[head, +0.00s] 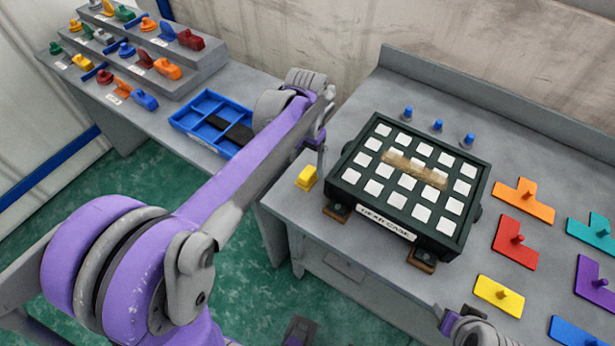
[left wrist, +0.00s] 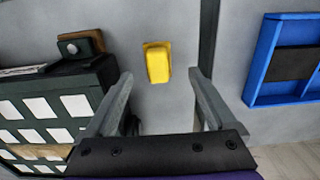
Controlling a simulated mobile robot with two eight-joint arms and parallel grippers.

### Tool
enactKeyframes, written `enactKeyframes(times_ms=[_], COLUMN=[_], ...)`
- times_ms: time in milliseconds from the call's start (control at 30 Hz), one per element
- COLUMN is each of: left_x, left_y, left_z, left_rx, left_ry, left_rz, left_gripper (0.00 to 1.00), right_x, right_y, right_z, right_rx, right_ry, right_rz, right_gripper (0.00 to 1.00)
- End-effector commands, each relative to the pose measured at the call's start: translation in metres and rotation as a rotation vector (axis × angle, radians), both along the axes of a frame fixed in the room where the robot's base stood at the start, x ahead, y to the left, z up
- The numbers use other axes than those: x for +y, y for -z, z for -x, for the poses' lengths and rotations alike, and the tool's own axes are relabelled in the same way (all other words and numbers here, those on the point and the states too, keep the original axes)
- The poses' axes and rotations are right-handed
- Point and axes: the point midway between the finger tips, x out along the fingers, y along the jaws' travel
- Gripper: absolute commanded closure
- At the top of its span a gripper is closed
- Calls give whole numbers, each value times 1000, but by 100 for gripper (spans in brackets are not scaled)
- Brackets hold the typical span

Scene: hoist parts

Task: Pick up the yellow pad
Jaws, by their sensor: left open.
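The yellow pad (head: 307,178) is a small block at the left edge of the right-hand grey table, left of the dark case. In the left wrist view the yellow pad (left wrist: 158,63) lies upper middle, ahead of and between my fingers. My left gripper (head: 320,142) is above and just behind the pad in the head view. Its two fingers (left wrist: 162,76) are spread and empty, one to each side of the pad's line. Part of my right arm's end (head: 455,322) shows at the bottom right; its fingers are not clear.
A dark case (head: 452,243) with white squares and a wooden bar stands right of the pad. A blue divided tray (head: 178,122) sits on the left table, across a gap. Coloured knobbed plates (head: 497,294) lie at the right. Several blue pegs (head: 438,125) stand behind the case.

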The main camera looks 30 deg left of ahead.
Motion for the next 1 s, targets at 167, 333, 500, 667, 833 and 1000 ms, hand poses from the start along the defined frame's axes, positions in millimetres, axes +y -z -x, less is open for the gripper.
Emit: enactKeyframes(times_ms=[167,333,500,667,833,1000], left_x=[-2,-4,-4,-4,-4,-3], left_y=[20,45,53,53,53,53], left_z=[-1,-1,-1,-1,-1,-1], left_rx=[0,-1,-1,-1,-1,-1], left_ry=[1,1,0,0,0,0], left_rz=[0,0,0,0,0,0], left_gripper=[10,10,10,10,37,68], right_x=[0,0,0,0,0,0], right_y=[2,4,4,4,4,4], right_z=[0,1,1,1,1,1], right_rx=[1,1,2,2,1,1], right_ry=[0,0,0,0,0,0], right_rz=[0,0,0,0,0,0], right_gripper=[50,50,50,50,50,50])
